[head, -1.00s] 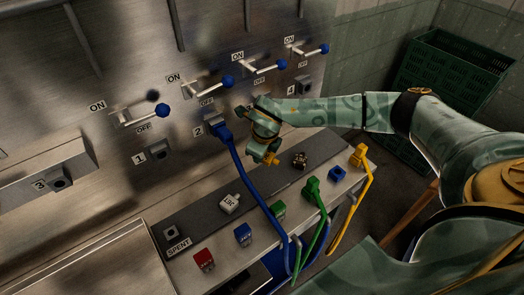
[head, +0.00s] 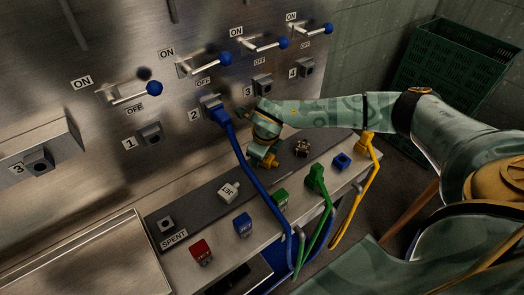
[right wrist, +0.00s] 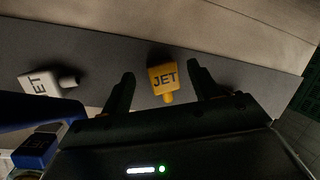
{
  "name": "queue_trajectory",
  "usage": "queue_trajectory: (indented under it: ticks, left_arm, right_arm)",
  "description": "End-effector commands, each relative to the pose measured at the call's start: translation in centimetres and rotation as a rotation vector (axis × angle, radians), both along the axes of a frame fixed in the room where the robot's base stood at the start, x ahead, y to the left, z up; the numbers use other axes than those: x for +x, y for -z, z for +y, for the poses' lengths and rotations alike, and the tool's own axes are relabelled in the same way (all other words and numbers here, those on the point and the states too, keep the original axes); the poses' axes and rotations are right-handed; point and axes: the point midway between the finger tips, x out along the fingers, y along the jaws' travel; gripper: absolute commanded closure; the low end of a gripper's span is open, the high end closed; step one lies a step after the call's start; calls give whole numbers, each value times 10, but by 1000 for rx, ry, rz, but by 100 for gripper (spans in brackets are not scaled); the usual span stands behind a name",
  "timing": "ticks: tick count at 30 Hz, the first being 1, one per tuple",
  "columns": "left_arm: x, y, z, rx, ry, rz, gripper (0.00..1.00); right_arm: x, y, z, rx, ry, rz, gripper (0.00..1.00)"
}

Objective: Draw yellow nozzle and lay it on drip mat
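The yellow nozzle (right wrist: 163,77), a small block marked JET with a short stub, appears to lie on the grey drip mat (right wrist: 104,62). My right gripper (right wrist: 161,72) is open around it, with a gap between the nozzle and each finger. In the head view the yellow nozzle (head: 262,158) shows just under my right gripper (head: 262,150), partly hidden by it, over the dark mat strip (head: 195,207). My left gripper is not in view.
A white nozzle (head: 229,190) lies on the mat, left of the yellow one; a dark piece (head: 302,147) is to the right. A blue hose (head: 243,165) runs from socket 2 close by my gripper. Green (head: 316,178) and yellow hose plugs (head: 366,141) stand at the right.

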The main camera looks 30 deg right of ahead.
Motion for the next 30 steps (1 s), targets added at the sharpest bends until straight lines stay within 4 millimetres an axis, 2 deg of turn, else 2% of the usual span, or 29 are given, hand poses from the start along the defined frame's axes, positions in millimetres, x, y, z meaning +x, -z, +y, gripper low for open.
queue_trajectory:
  ticks: [7,11,14,24,30]
  left_arm:
    - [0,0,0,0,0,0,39]
    - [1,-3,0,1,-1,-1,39]
    - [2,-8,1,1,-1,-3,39]
    - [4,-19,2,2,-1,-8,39]
    - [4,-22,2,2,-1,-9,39]
  right_arm:
    - [0,-1,0,0,0,0,39]
    - [-3,-13,1,1,-2,-2,39]
    - [-8,-32,3,1,-2,-4,39]
    - [-34,-118,11,1,-2,-4,39]
    - [-44,-148,13,0,0,-2,39]
